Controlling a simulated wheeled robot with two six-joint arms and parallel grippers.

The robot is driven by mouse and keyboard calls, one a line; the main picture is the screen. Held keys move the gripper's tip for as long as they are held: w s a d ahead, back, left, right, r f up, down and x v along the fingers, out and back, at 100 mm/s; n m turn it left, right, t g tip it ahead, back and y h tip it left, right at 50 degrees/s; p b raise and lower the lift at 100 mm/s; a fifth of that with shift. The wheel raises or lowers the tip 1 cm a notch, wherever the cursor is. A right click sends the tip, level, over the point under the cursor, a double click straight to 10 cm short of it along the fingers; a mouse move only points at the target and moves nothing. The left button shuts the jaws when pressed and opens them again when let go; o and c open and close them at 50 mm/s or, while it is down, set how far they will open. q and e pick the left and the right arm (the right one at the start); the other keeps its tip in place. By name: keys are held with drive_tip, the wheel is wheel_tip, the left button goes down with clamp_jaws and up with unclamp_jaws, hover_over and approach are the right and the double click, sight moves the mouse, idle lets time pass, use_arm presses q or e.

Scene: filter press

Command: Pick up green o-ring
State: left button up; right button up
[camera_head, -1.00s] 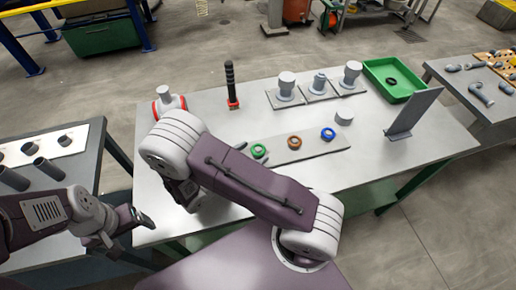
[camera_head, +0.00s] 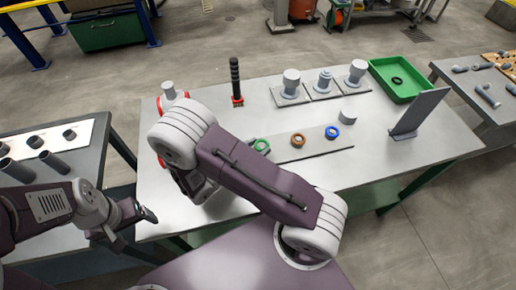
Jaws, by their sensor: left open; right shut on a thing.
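The green o-ring (camera_head: 262,146) is at the left end of a flat grey plate (camera_head: 318,150) on the table, at the edge of my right forearm. My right gripper (camera_head: 253,143) is mostly hidden behind that forearm; only a dark tip shows beside the green o-ring, and it is shut on the ring. I cannot tell whether the ring is clear of the plate. An orange o-ring (camera_head: 298,139) and a blue o-ring (camera_head: 332,132) lie on the plate to the right. My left gripper (camera_head: 138,226) is open and empty at the table's left front edge.
A black-handled tool (camera_head: 235,80) and a red-and-white object (camera_head: 170,97) stand behind my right arm. Grey flanged parts (camera_head: 325,80) stand at the back. The right front tabletop is clear.

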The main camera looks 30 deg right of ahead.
sight(257, 149)
use_arm(q)
drive_tip(key=shift+r, duration=0.2)
use_arm(e)
wheel_tip(257, 149, up, 4)
drive_tip(key=shift+f, duration=0.25)
use_arm(q)
drive_tip(key=shift+f, duration=0.15)
use_arm(e)
drive_tip(key=w+r, duration=0.6)
drive_tip(key=w, duration=0.5)
drive_tip(key=shift+w+d+r, duration=0.3)
drive_tip(key=shift+w+d, duration=0.05)
drive_tip(key=shift+d, duration=0.05)
